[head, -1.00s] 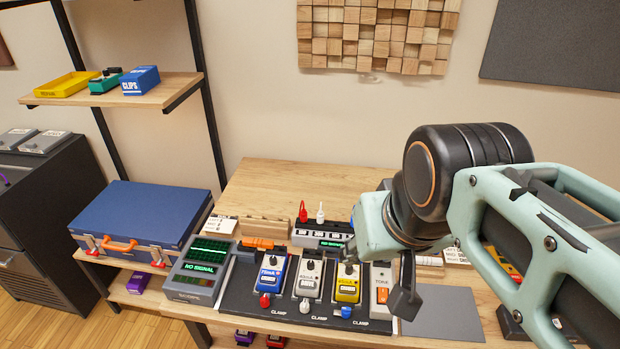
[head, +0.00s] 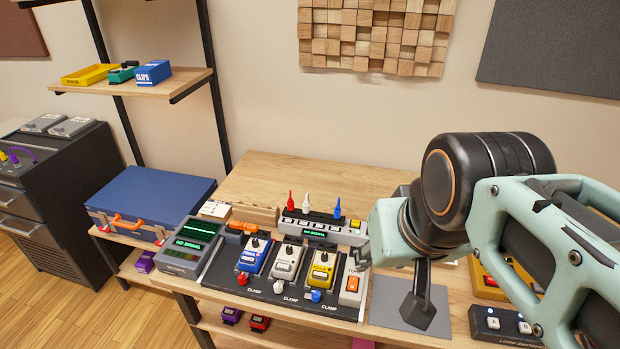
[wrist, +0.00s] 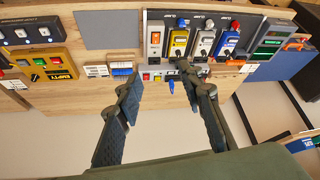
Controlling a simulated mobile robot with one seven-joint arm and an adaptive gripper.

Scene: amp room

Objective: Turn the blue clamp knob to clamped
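The blue clamp knob (head: 314,296) sits at the front edge of the black pedal board (head: 275,304), below the yellow pedal (head: 322,268). It also shows at the top of the wrist view (wrist: 182,23). I cannot read its clamp setting. My gripper (wrist: 156,76) is open and empty, its two dark fingers spread apart in the wrist view. In the head view it is behind and right of the yellow pedal, near the tone switch box (head: 352,285), apart from the knob.
A white knob (head: 279,287) and a red knob (head: 242,279) sit in front of the white and blue pedals. A power unit (head: 318,230) with upright red, white and blue plugs stands behind. A grey mat (head: 390,300) lies bare to the right.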

